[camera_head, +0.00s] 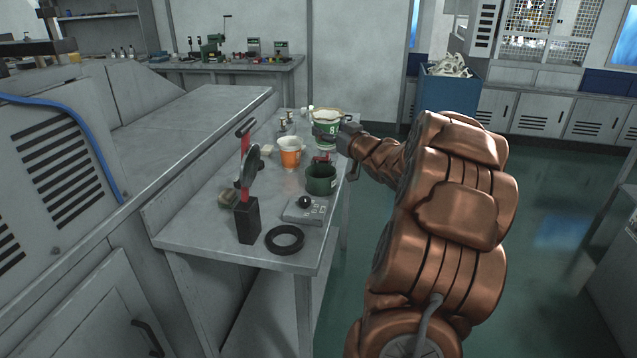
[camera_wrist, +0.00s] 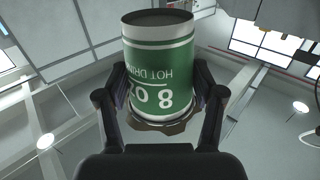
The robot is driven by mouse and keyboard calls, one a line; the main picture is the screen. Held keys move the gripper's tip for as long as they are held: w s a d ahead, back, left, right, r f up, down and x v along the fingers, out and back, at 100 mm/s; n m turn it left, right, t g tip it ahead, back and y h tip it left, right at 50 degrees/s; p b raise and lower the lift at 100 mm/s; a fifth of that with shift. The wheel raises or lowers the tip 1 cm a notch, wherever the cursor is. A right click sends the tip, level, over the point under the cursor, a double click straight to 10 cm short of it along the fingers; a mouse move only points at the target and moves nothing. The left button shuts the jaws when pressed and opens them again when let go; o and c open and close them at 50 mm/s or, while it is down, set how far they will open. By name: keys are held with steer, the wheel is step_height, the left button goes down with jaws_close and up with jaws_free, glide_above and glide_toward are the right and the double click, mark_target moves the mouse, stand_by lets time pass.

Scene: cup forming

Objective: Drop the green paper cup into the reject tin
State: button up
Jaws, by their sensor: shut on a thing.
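The green paper cup (camera_head: 326,129) has white bands, white lettering and a tan rim. My gripper (camera_head: 343,137) is shut on it from the right, near the far end of the bench. In the wrist view the cup (camera_wrist: 160,65) sits between both fingers (camera_wrist: 160,95), its lettering upside down in the picture and a brown wavy edge at its lower end. A dark green open tin (camera_head: 320,181), which looks like the reject tin, stands on the bench nearer the head camera. The cup appears beyond and above it; its exact height is unclear.
An orange and white cup (camera_head: 290,153) stands left of the tin. A small red object (camera_head: 321,159) shows behind the tin. A grey block with a black knob (camera_head: 304,211), a black ring (camera_head: 285,240) and a red-and-black stand (camera_head: 247,215) occupy the near end of the bench (camera_head: 195,232).

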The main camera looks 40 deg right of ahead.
mark_target(330, 146)
steer(key=shift+f+b, duration=2.65)
steer(key=shift+b, duration=0.05)
steer(key=o, duration=0.9)
steer(key=shift+s, duration=0.1)
steer(key=s, duration=0.4)
steer(key=s+a, duration=0.1)
steer(key=s, duration=0.2)
steer(key=s+a, duration=0.1)
steer(key=s, duration=0.3)
steer(key=shift+s+a, duration=0.1)
steer(key=shift+s, duration=0.2)
